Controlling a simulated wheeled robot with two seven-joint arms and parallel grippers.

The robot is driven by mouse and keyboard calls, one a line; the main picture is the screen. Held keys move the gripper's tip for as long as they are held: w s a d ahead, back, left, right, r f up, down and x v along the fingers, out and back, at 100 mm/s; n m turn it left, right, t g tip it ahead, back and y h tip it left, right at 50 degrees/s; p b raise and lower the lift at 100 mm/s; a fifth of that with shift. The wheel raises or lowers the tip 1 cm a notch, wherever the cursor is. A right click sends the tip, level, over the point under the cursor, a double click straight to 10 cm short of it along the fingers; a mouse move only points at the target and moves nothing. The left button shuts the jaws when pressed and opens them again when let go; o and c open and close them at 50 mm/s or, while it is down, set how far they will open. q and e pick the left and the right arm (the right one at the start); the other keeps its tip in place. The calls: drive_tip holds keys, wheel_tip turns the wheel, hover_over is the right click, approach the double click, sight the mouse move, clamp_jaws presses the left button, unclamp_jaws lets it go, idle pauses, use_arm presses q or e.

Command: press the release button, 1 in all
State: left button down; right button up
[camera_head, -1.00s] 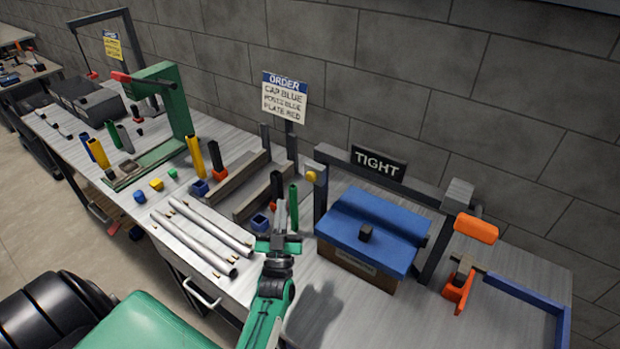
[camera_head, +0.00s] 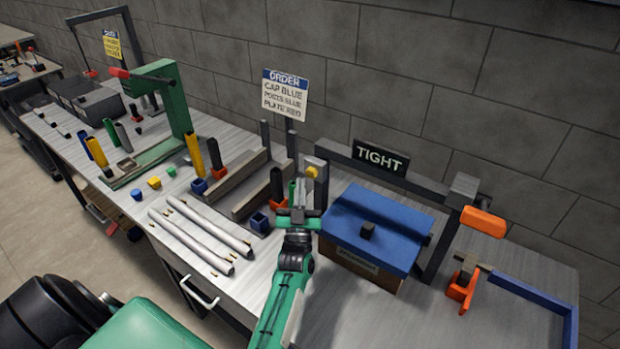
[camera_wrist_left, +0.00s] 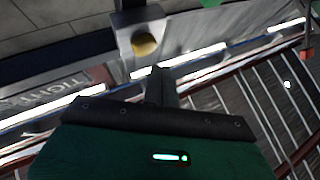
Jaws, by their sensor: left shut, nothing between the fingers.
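The release button looks like the round yellow knob (camera_head: 312,171) on a grey plate at the top of a post, left of the TIGHT sign. The yellow button also shows in the left wrist view (camera_wrist_left: 144,44), just beyond the fingertips. My left gripper (camera_head: 299,190) is shut and empty. It points up at the bench, close beside and slightly below the button. In the wrist view its shut fingers (camera_wrist_left: 157,75) end a little below and right of the button, with a gap that I cannot measure. My right gripper is not in view.
A box with a blue lid (camera_head: 375,220) stands right of my left gripper. The TIGHT sign (camera_head: 380,158) hangs on a grey frame behind it. An orange clamp (camera_head: 463,285) stands further right. Silver rods (camera_head: 200,240) and several coloured posts lie or stand left.

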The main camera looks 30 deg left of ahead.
use_arm(q)
drive_tip(key=shift+w, duration=0.45)
idle(0.6)
idle(0.9)
drive_tip(key=shift+w, duration=0.1)
drive_tip(key=shift+w+d, duration=0.1)
drive_tip(key=shift+w, duration=0.2)
drive_tip(key=shift+b, duration=0.3)
